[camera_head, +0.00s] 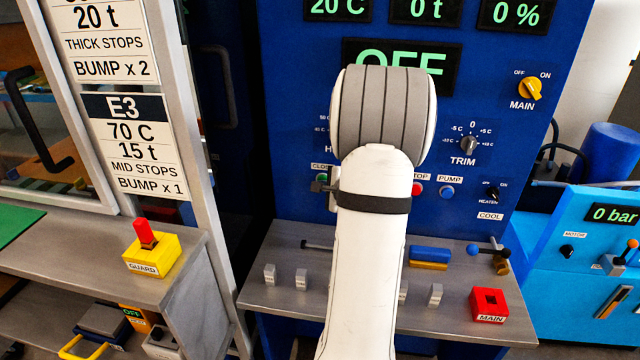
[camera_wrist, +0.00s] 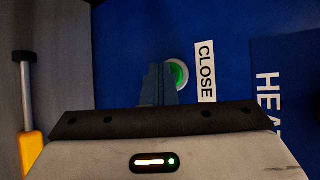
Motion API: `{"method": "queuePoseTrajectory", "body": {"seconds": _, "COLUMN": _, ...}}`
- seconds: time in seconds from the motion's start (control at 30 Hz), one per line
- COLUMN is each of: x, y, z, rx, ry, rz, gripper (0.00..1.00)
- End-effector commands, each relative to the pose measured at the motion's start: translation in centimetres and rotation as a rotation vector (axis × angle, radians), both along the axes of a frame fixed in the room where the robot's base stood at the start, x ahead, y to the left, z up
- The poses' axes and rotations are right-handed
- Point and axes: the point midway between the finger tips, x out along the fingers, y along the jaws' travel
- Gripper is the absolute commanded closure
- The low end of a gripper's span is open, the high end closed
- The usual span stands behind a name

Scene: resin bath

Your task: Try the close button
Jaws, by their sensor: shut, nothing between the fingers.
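The green close button (camera_wrist: 178,75) has a pale ring and sits on the blue panel beside its CLOSE label (camera_wrist: 205,72). In the head view the button (camera_head: 322,178) is a small green spot just left of my arm, under its label. My gripper (camera_wrist: 158,82) is shut and empty. Its fingertips cover the left edge of the button in the wrist view; I cannot tell whether they touch it. In the head view my gripper (camera_head: 318,187) shows as a small dark tip just below the button.
The red stop button (camera_head: 417,188) and blue pump button (camera_head: 447,191) sit right of my arm. The displays read 20 C, 0 t, 0 % and OFF. A metal shelf (camera_head: 262,300) with small levers juts out below. A yellow guard block (camera_head: 151,255) stands at left.

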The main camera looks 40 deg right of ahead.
Motion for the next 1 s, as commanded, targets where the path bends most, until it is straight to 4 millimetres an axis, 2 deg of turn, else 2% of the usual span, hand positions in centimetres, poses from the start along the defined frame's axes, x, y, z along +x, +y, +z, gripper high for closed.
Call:
{"method": "queuePoseTrajectory", "body": {"seconds": 0.43, "x": -1.2, "y": 1.4, "z": -0.2, "rx": -0.001, "ry": 0.000, "rz": 0.000, "gripper": 1.00}}
{"method": "queuePoseTrajectory", "body": {"seconds": 0.77, "x": -1.2, "y": 1.5, "z": -0.1, "rx": -0.001, "ry": 0.000, "rz": 0.000, "gripper": 1.00}}
{"method": "queuePoseTrajectory", "body": {"seconds": 1.0, "x": -2.6, "y": 3.1, "z": -0.3, "rx": -0.002, "ry": -0.002, "rz": 0.000, "gripper": 1.00}}
